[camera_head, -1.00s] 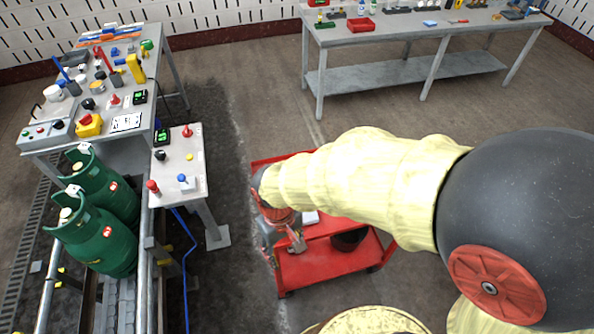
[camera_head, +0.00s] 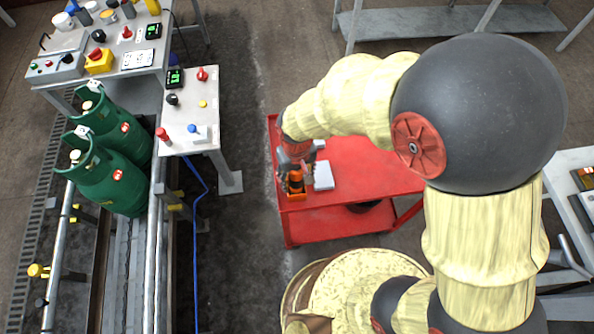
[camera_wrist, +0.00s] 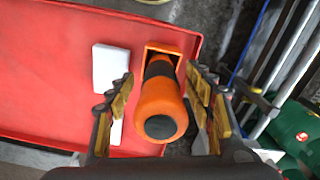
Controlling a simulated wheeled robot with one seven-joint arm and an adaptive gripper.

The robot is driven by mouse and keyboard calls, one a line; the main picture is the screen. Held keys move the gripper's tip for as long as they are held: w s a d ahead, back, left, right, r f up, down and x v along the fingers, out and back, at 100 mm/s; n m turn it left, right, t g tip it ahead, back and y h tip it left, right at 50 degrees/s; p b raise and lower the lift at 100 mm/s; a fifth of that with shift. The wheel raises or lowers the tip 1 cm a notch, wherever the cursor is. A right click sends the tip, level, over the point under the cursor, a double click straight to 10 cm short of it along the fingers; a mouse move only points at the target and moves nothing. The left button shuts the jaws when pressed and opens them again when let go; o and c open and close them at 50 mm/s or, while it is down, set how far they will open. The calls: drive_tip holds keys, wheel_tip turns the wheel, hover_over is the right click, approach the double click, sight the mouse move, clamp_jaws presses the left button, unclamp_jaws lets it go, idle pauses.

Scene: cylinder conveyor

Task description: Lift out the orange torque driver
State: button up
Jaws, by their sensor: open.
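The orange torque driver (camera_wrist: 160,102) has an orange handle with a black band and a black end cap. In the wrist view it stands in an orange square holder (camera_wrist: 172,52) at the edge of the red cart, its black end toward the camera. It also shows in the head view (camera_head: 296,180) just below my gripper (camera_head: 297,165). In the wrist view my gripper (camera_wrist: 157,98) is open, with one finger on each side of the handle. I see gaps between fingers and handle. The driver's lower part is hidden inside the holder.
The red cart top (camera_head: 365,165) carries a white box (camera_head: 323,175) close beside the driver; the box also shows in the wrist view (camera_wrist: 110,66). Green gas cylinders (camera_head: 110,190) and a small control table (camera_head: 190,115) stand to the left. The cart's right side is clear.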

drive_tip(key=shift+f+b, duration=0.3)
drive_tip(key=shift+f, duration=1.2)
drive_tip(key=shift+c, duration=0.5)
clamp_jaws()
drive_tip(key=c, duration=1.3)
unclamp_jaws()
